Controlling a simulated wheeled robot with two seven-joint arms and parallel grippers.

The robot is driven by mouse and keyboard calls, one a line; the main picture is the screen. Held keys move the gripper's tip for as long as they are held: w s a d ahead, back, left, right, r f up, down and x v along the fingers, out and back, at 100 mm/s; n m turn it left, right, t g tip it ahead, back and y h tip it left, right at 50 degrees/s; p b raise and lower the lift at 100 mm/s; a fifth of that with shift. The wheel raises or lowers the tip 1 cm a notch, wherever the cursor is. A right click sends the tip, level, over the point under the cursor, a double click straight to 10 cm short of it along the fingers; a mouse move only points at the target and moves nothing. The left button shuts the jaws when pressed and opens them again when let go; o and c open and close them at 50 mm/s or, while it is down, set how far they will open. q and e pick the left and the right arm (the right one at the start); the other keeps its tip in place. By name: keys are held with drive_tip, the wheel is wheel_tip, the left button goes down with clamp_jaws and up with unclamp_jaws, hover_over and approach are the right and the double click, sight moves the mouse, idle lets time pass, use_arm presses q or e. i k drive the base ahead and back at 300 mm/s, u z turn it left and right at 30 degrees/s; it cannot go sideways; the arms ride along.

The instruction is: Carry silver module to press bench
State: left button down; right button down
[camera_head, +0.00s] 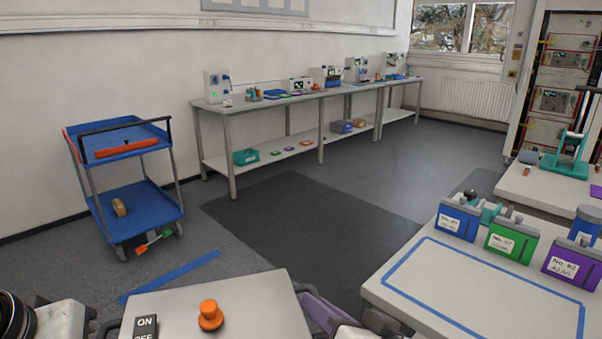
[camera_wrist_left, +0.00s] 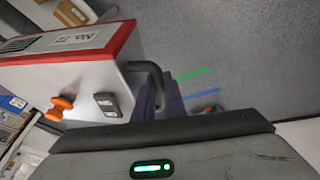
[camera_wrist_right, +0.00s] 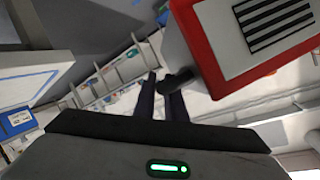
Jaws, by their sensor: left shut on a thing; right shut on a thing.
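The silver module (camera_head: 255,315) is a pale box at the bottom of the head view, with an orange knob (camera_head: 210,316) and an ON/OFF switch on it. Red edges show on it in the left wrist view (camera_wrist_left: 85,80) and right wrist view (camera_wrist_right: 225,40). My left gripper (camera_wrist_left: 165,97) is shut on a dark handle at one side. My right gripper (camera_wrist_right: 160,98) is shut on a handle at the other; it also shows in the head view (camera_head: 318,308). A bench (camera_head: 530,192) with a teal press (camera_head: 568,155) stands at the right.
A nearer table (camera_head: 400,282) at the right has a blue tape outline and several coloured labelled boxes at its back edge. A blue cart (camera_head: 130,205) stands at the left. A long workbench (camera_head: 230,108) lines the wall. The floor in the middle is clear.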

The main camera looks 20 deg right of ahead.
sight(477, 295)
drive_tip(key=z, duration=0.55)
drive_tip(key=i, duration=0.5)
drive_tip(key=z, duration=1.05)
drive_tip(key=i, duration=0.55)
drive_tip(key=z, duration=0.45)
